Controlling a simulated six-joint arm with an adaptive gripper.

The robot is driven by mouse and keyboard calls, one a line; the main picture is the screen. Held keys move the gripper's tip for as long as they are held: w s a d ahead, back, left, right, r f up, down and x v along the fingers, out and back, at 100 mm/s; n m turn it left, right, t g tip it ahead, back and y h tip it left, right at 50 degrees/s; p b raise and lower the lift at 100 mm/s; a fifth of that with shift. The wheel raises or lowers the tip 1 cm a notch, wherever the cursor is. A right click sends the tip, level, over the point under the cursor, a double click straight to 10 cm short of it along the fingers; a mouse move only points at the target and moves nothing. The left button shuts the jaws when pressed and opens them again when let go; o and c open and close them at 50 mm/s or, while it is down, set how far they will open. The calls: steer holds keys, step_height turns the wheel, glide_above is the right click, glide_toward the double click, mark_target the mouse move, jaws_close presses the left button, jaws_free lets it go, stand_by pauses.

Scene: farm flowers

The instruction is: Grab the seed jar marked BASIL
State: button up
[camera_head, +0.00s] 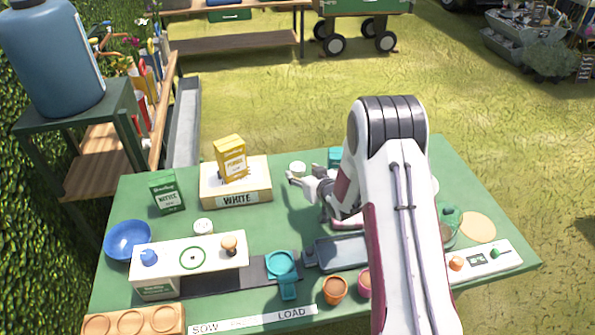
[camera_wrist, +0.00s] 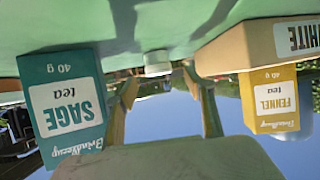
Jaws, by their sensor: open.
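No label reading BASIL is legible in either view. A small round white-topped item (camera_head: 298,168), possibly a jar lid, sits at the back of the green table; a similar white item shows at the centre of the wrist view (camera_wrist: 157,63). Another white-topped round item (camera_head: 203,226) sits further left and nearer the front; its marking is unreadable. My gripper (camera_head: 298,183) is open and looks empty, just in front of the back white item and apart from it. My arm hides part of the table's right side.
A teal SAGE tea box (camera_wrist: 65,105) and yellow FENNEL box (camera_wrist: 272,102) flank the upside-down wrist view. The yellow box (camera_head: 231,158) rests on a block marked WHITE (camera_head: 237,198). A green packet (camera_head: 166,192) and blue bowl (camera_head: 128,240) are left. Free tabletop lies mid-table.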

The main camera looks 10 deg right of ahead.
mark_target(300, 170)
steer(key=shift+w+f, duration=0.2)
steer(key=shift+w, duration=0.2)
steer(key=shift+w+a, duration=0.1)
steer(key=shift+x, duration=2.5)
steer(key=shift+f, duration=0.15)
steer(key=c, duration=1.2)
